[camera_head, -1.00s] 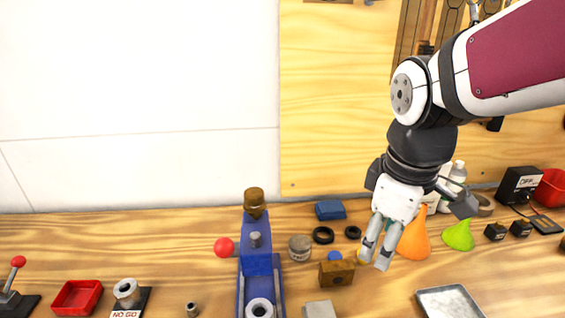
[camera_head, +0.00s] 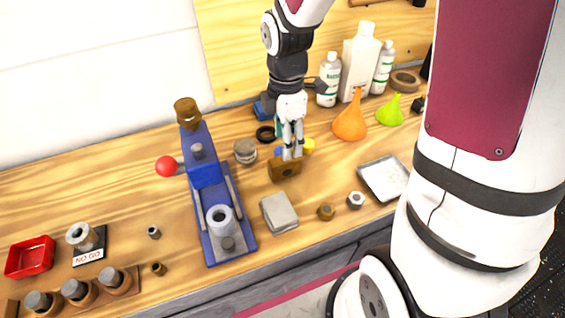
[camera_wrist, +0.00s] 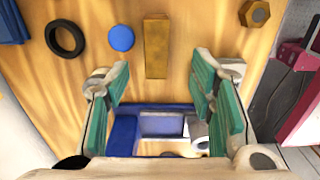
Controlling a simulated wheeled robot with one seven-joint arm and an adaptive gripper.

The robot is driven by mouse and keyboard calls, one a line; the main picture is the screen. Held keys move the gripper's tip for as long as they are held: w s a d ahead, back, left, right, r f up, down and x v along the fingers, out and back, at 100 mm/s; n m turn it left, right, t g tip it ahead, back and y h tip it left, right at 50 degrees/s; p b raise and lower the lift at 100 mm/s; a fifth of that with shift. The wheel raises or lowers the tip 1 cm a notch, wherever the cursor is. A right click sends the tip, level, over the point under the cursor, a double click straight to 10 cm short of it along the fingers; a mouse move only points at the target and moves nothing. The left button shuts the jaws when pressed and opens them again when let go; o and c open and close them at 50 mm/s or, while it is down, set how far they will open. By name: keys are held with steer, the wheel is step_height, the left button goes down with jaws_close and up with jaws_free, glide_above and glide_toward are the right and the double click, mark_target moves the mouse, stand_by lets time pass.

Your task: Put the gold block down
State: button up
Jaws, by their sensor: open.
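The gold block (camera_head: 285,171), a dull brownish-gold block with a dark hole in its face, rests on the wooden bench. My gripper (camera_head: 291,155) is at the block's top edge in the head view, pointing down, with its fingers overlapping the block's far side. In the wrist view the fingers (camera_wrist: 160,80) are spread wide with nothing between them. The block (camera_wrist: 157,45) shows there just beyond the fingertips, in line with the gap. Whether a finger touches the block I cannot tell.
A blue press (camera_head: 207,175) with a red knob stands left of the block. A grey block (camera_head: 279,212) lies in front. A metal tray (camera_head: 385,179), orange funnel (camera_head: 351,120) and bottles (camera_head: 359,60) are to the right. Bare bench lies between block and tray.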

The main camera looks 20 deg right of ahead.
mark_target(285, 166)
steer(key=shift+w+f, duration=0.15)
steer(key=shift+f, duration=1.6)
steer(key=shift+w+f, duration=0.1)
steer(key=shift+f, duration=1.6)
steer(key=shift+c, duration=0.2)
jaws_close()
